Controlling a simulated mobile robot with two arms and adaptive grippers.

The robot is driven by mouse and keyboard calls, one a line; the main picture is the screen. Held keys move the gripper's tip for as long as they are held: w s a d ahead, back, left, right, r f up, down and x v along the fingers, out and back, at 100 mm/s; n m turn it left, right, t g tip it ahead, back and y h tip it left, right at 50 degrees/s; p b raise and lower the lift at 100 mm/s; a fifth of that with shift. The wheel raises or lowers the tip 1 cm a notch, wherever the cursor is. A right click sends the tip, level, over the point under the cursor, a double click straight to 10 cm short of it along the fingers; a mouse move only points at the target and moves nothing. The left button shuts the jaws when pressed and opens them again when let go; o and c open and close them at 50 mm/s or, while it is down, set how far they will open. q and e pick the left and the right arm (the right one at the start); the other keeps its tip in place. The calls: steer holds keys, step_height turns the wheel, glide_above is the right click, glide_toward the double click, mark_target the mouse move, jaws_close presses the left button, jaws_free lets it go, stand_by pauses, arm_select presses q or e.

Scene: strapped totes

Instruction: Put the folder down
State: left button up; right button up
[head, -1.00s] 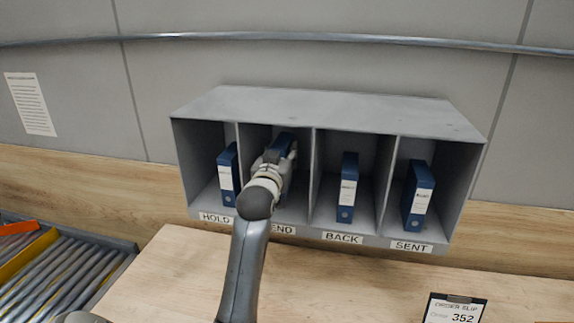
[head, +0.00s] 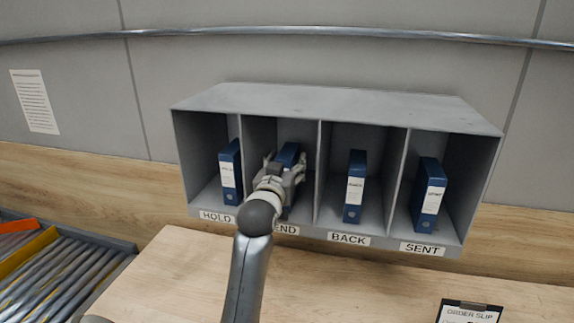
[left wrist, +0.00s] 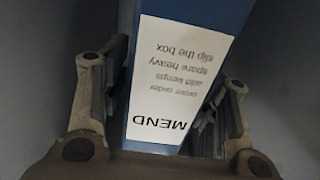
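The blue folder with a white MEND label (left wrist: 180,85) stands upright in the second compartment from the left of the grey rack; its top shows in the head view (head: 288,154). My left gripper (head: 284,166) reaches into that compartment. In the left wrist view its fingers (left wrist: 165,108) are spread, one on each side of the folder, with narrow gaps beside it. The folder's lower part is hidden behind my gripper in the head view. My right gripper is not in view.
The grey rack (head: 335,100) has compartments marked HOLD, one partly covered by my arm, BACK and SENT. Blue folders stand in HOLD (head: 230,172), BACK (head: 354,187) and SENT (head: 429,195). An order slip (head: 469,312) stands on the wooden counter (head: 340,285). A roller conveyor (head: 65,280) is at left.

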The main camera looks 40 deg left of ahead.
arm_select(q)
steer(key=shift+w+f, duration=0.1)
steer(key=shift+w, duration=0.1)
steer(key=shift+s+d+f, duration=0.1)
steer(key=shift+s+d, duration=0.1)
steer(key=shift+s, duration=0.25)
steer(key=b+v, duration=0.1)
steer(key=v, duration=1)
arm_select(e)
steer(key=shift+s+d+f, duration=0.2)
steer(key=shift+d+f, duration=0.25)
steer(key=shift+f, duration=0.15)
arm_select(q)
steer(key=shift+s, duration=0.1)
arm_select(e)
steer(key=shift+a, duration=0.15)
